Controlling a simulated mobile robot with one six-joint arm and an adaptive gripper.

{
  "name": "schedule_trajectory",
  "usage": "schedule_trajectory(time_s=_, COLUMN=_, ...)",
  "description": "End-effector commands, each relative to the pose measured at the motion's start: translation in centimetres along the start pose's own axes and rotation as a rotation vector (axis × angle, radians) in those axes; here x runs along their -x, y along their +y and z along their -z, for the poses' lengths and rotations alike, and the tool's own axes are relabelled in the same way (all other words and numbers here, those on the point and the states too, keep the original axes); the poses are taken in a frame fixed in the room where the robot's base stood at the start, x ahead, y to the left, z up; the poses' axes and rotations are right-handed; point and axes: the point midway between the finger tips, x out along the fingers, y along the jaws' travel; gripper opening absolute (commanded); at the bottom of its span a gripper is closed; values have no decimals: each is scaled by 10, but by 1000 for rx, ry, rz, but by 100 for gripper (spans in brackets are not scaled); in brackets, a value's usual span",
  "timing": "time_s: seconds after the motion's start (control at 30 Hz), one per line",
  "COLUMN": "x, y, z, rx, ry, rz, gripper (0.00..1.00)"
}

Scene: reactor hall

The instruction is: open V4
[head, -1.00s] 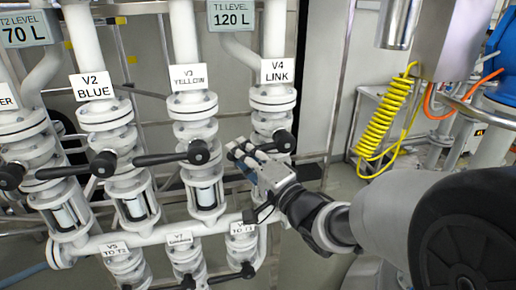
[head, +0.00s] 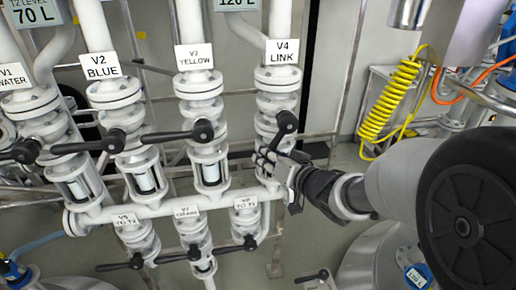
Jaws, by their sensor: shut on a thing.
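Valve V4 (head: 277,103) is a white flanged valve on the rightmost upper pipe, under the sign "V4 LINK" (head: 282,52). Its black lever (head: 283,128) has its round hub at the valve's right front and slants down and to the left from there. My gripper (head: 268,157) is at the lower end of this lever, coming in from the right, and is shut on it. The fingers hide the lever's end.
Valves V1, V2 (head: 115,92) and V3 (head: 200,85) stand in a row to the left, their black levers pointing left. Smaller valves V5, V7 and V6 (head: 247,220) sit below a white cross pipe. A yellow coiled hose (head: 388,100) hangs at right.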

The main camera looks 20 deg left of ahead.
Motion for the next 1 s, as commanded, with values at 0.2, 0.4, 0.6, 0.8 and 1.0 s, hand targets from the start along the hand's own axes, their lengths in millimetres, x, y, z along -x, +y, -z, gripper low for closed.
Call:
schedule_trajectory(time_s=0.2, x=5, y=23, z=-2, rx=175, ry=-45, rz=-80, gripper=0)
schedule_trajectory(time_s=0.4, x=9, y=38, z=0, rx=307, ry=-74, rz=-135, gripper=0)
schedule_trajectory(time_s=0.6, x=13, y=47, z=3, rx=397, ry=-93, rz=-172, gripper=0)
schedule_trajectory(time_s=0.8, x=15, y=52, z=5, rx=445, ry=-103, rz=-192, gripper=0)
schedule_trajectory(time_s=1.0, x=15, y=53, z=6, rx=458, ry=-106, rz=-197, gripper=0)
